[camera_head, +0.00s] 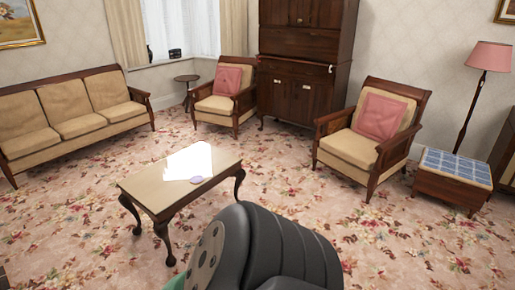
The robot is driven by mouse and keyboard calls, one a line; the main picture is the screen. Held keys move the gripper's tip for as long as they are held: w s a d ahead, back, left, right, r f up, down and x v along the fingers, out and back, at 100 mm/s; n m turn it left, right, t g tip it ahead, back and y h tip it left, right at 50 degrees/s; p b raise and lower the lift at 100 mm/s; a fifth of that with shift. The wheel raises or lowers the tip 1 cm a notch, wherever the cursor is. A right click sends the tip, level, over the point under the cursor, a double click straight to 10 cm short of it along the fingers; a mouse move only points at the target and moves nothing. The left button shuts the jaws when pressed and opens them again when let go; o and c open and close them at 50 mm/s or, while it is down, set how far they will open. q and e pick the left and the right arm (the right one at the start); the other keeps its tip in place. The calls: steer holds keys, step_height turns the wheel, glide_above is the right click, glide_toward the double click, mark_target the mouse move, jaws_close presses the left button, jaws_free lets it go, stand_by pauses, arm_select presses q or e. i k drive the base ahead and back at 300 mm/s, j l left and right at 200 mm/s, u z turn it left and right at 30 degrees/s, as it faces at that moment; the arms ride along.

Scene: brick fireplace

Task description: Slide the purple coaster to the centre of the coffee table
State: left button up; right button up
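The table has a pale top and dark curved legs, and stands on the carpet in front of me. A dark rounded arm link of mine fills the bottom middle of the view, close to the table's near right side. Neither gripper's fingers show. Nothing is seen touching the coaster.
A sofa (75,107) stands at the left and two armchairs (224,95) (368,135) at the back and right. A tile-topped side table (455,167) and a lamp (490,57) are at the far right. Open flowered carpet (80,235) surrounds the coffee table.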

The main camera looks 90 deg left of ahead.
mark_target(197, 179)
steer(key=u, duration=3.3)
steer(key=i+z, duration=0.1)
steer(key=i, duration=0.55)
steer(key=i+j+z, duration=0.1)
steer(key=i, duration=0.5)
steer(key=i+j+z, duration=0.1)
steer(key=i, duration=0.55)
steer(key=i+j+z, duration=0.1)
steer(key=i, duration=0.55)
